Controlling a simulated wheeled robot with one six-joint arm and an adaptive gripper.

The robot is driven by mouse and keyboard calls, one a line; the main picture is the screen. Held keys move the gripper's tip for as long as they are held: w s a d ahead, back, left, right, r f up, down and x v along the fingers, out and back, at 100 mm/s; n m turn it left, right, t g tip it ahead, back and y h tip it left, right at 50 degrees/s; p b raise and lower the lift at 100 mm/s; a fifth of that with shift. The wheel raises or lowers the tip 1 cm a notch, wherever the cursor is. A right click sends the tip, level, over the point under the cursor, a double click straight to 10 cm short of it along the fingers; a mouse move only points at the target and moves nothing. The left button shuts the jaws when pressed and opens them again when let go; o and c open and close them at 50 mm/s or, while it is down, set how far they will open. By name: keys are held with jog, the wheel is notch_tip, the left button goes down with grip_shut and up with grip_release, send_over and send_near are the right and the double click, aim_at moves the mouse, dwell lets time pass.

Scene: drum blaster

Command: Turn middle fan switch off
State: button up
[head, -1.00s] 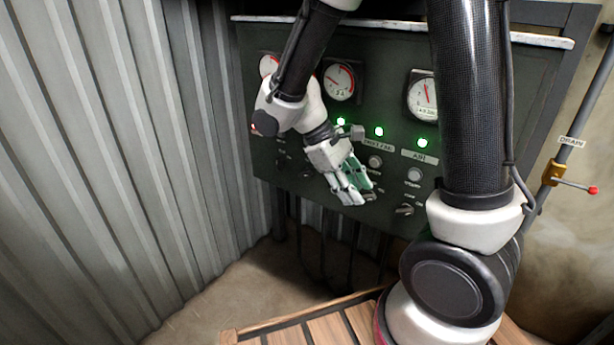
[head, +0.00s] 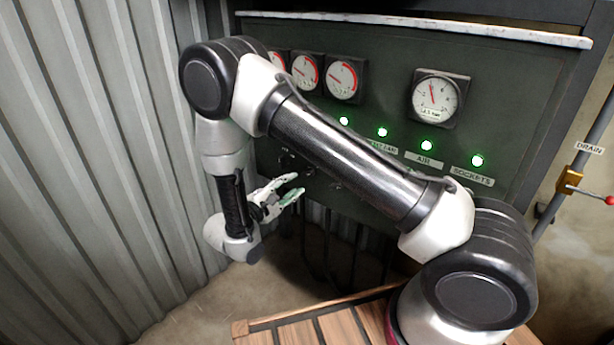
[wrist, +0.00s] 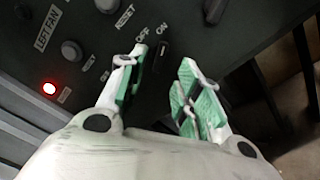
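In the wrist view a dark switch (wrist: 163,54) with OFF and ON marks sits on the panel, between and just beyond my fingertips. It lies below a RESET button (wrist: 106,5), one column over from the LEFT FAN label (wrist: 47,29). Its own label is out of view, and I cannot tell which mark it points to. My gripper (wrist: 165,60) is open and empty, its green-padded fingers apart. In the head view my gripper (head: 290,190) is at the panel's lower left edge, and my arm hides most of the switch row.
The green panel (head: 520,100) carries several gauges, green lights and AIR and SOCKETS labels. A red light (wrist: 49,88) glows in the wrist view. A corrugated wall (head: 100,170) stands close at left, a drain valve (head: 570,180) at right, wooden slats (head: 300,327) below.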

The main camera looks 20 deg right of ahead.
aim_at(306, 176)
jog(key=x, duration=0.7)
jog(key=shift+w+d, duration=0.15)
jog(key=shift+d, duration=0.05)
jog(key=shift+c, duration=0.4)
grip_shut()
